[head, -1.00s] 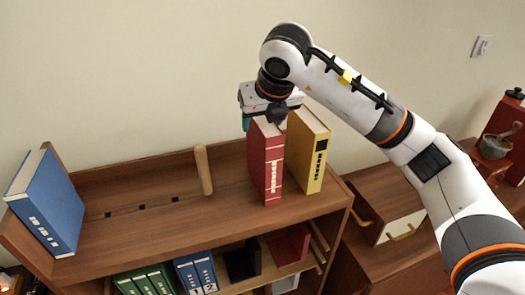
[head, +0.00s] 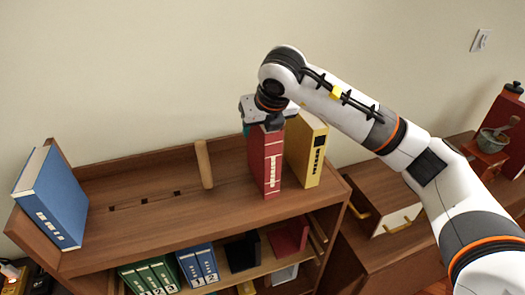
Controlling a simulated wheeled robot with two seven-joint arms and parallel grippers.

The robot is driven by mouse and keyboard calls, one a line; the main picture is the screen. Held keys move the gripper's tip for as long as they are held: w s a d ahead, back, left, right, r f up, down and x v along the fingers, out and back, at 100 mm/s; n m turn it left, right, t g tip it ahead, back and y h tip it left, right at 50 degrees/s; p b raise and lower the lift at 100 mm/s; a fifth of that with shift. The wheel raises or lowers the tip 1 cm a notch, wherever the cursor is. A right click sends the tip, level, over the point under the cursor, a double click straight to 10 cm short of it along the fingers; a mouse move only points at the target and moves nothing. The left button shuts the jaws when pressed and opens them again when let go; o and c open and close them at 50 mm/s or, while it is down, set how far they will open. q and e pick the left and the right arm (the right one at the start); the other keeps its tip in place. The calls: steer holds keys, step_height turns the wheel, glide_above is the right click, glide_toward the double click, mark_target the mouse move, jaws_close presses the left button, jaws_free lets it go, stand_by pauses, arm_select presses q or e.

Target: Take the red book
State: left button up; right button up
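The red book (head: 266,163) stands upright on the top board of the wooden shelf (head: 150,222), its spine facing me. My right gripper (head: 262,122) is at the top of the red book, pointing down. A dark finger overlaps the top edge of the spine; the other finger is hidden behind the book and the gripper body. I cannot tell whether the fingers press on the book. My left gripper is not in view.
A yellow book (head: 307,152) stands close to the right of the red book. A wooden peg (head: 204,164) rises to its left. A blue book (head: 50,198) leans at the far left. Several binders (head: 198,264) fill the lower shelf. The top board's middle is clear.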

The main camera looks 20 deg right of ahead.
steer(key=shift+f+b, duration=0.15)
steer(key=shift+b, duration=0.15)
jaws_close()
stand_by(0.4)
